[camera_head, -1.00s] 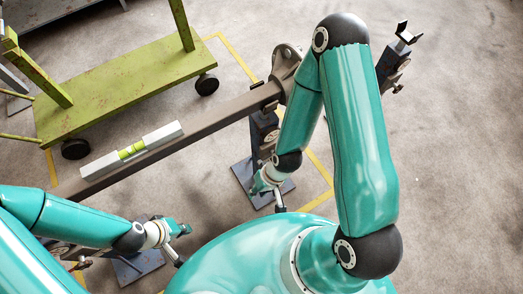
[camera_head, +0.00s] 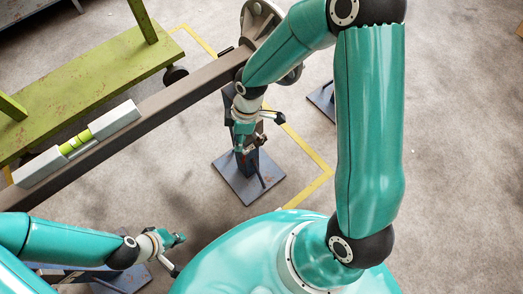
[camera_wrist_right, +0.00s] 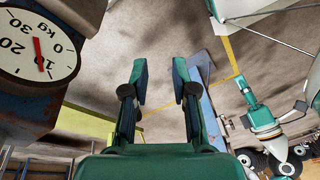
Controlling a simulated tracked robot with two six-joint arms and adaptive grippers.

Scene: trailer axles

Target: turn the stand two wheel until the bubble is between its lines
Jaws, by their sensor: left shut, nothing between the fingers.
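A white level (camera_head: 110,122) with a green vial (camera_head: 75,143) lies on the brown axle beam (camera_head: 180,98). The bubble and lines are too small to read. A blue stand (camera_head: 250,180) stands below the beam, its upper part largely hidden by my right arm. I cannot make out its wheel clearly, nor tell which stand is two. My right gripper (camera_head: 243,148) is in front of this stand; in the right wrist view (camera_wrist_right: 160,75) its fingers are apart and empty. My left gripper (camera_head: 178,240) is shut and empty at lower left, near another stand's base (camera_head: 125,280).
A dial marked kg (camera_wrist_right: 38,45), with a red needle, is close at the left of the right wrist view. A green trolley (camera_head: 75,90) stands behind the beam. A further stand base (camera_head: 322,99) shows beside my right arm. The floor at right is clear.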

